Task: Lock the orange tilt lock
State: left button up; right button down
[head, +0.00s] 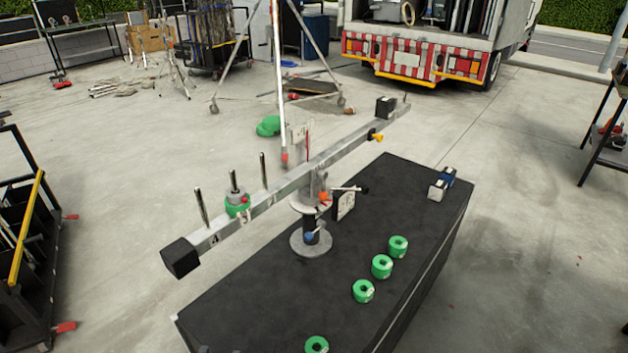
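The orange tilt lock (324,198) is a small orange part below the middle of the long grey beam (285,190), at the top of the stand (310,240). A short metal lever with a black knob (363,189) sticks out to the right near it. I cannot tell from this view whether the lock is tight. The stand has a round grey base on the black case, and a blue part shows lower on its post. A pale plate with markings (345,206) sits beside the post. Neither of my grippers is in view.
A green ring weight (237,206) sits on the beam's left part, among upright pins. Several green rings (382,266) lie on the black case (300,300), right of the stand. A small white-and-blue block (439,187) is at its right corner. A tripod and truck stand behind.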

aim_at(323, 194)
jog(key=l+z, duration=0.1)
jog(key=l, duration=0.3)
jog(key=i+l+z, duration=0.15)
jog(key=l, duration=0.2)
jog(key=i+l+z, duration=0.2)
jog(key=i+l, duration=0.15)
